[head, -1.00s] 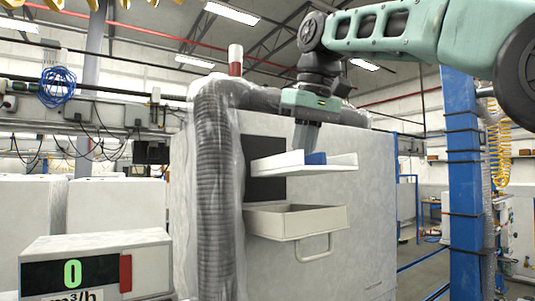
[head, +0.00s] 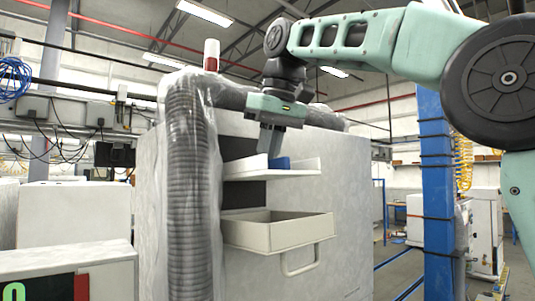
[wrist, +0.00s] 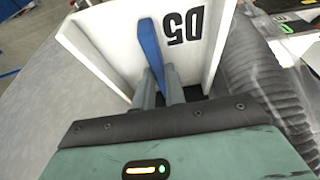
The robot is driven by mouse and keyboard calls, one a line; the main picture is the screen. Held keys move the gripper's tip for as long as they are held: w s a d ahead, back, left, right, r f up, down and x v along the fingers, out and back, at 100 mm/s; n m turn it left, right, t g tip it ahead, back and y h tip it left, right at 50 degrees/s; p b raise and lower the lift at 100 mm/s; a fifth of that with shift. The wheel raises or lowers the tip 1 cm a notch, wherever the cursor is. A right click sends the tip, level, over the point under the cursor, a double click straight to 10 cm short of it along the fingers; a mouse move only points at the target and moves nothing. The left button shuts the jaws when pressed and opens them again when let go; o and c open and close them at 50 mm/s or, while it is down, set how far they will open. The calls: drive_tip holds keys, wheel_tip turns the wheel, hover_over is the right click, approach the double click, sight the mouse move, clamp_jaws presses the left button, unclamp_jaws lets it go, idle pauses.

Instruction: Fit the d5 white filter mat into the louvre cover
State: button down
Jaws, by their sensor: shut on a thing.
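The white filter mat (head: 243,174) is a pale tray-like piece with a raised edge and a blue tab (head: 280,163). In the wrist view the mat (wrist: 115,45) shows a black D5, upside down. My gripper (head: 268,153) is shut on the blue tab (wrist: 150,45) and holds the mat in the air, roughly level. An open cream box-shaped cover (head: 268,238) with a handle, apparently the louvre cover, juts from the cabinet face below the mat. A gap separates them. Its inner floor is mostly hidden, and no louvres show.
A dark opening (head: 240,148) lies in the cabinet (head: 345,200) behind the mat. A plastic-wrapped ribbed hose (head: 188,180) runs down just left of it and is close beside the mat in the wrist view. A blue post (head: 436,170) stands to the right.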

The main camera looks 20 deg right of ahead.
drive_tip(key=shift+s, duration=0.1)
drive_tip(key=shift+s+d+f+b, duration=0.1)
drive_tip(key=shift+s+f+b, duration=0.05)
drive_tip(key=shift+f+b, duration=1.3)
drive_tip(key=shift+s+d+f+b, duration=0.1)
drive_tip(key=shift+f+b, duration=1.05)
drive_tip(key=shift+f, duration=0.55)
drive_tip(key=shift+s+f+b, duration=0.1)
drive_tip(key=shift+f+b, duration=0.85)
drive_tip(key=shift+f, duration=0.55)
drive_tip(key=c, duration=1.4)
unclamp_jaws()
